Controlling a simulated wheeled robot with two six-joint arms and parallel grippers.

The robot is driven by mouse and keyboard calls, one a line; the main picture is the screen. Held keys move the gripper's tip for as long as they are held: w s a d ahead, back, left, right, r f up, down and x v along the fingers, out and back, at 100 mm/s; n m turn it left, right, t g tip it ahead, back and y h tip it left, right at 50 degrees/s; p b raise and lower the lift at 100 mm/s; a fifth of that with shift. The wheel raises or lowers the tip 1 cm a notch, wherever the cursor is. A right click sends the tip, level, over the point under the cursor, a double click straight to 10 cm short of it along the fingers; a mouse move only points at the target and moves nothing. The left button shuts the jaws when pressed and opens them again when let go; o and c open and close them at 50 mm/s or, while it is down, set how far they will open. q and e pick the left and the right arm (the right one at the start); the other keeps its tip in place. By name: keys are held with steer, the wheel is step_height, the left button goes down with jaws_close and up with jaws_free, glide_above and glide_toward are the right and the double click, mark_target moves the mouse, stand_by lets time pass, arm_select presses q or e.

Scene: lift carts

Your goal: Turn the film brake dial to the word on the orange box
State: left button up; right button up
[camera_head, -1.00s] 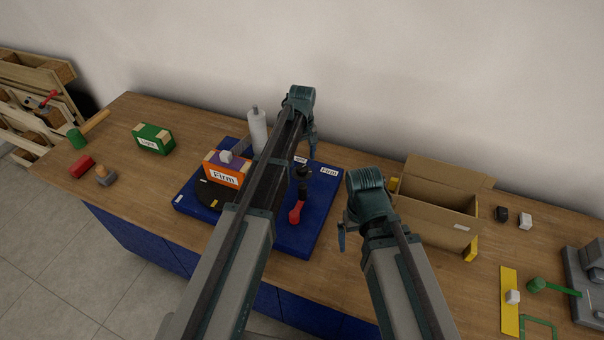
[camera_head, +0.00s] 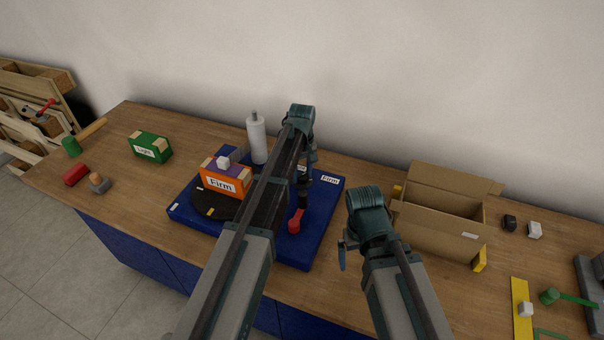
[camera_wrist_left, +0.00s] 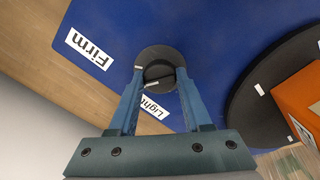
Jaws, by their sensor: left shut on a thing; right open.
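The orange box (camera_head: 226,181), labelled "Firm", stands on a black turntable (camera_head: 227,208) on the blue base (camera_head: 285,248). It also shows at the right of the left wrist view (camera_wrist_left: 300,100). The dial is a dark round knob (camera_wrist_left: 160,57) on the blue base, with a "Firm" label (camera_wrist_left: 89,50) to its left and a "Light" label (camera_wrist_left: 154,107) beside it, partly behind a finger. My left gripper (camera_wrist_left: 154,80) is shut on the knob. Which word its mark faces I cannot tell. My right gripper (camera_head: 345,248) is open and empty, right of the base.
A white roll (camera_head: 257,140) stands behind the orange box. A red-handled lever (camera_head: 296,221) is on the base near the left gripper. A green box (camera_head: 150,147) is at the left, an open cardboard box (camera_head: 435,230) at the right.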

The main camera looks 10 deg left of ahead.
arm_select(q)
jaws_close()
steer(key=shift+m, duration=2.9)
steer(key=o, duration=0.9)
jaws_free()
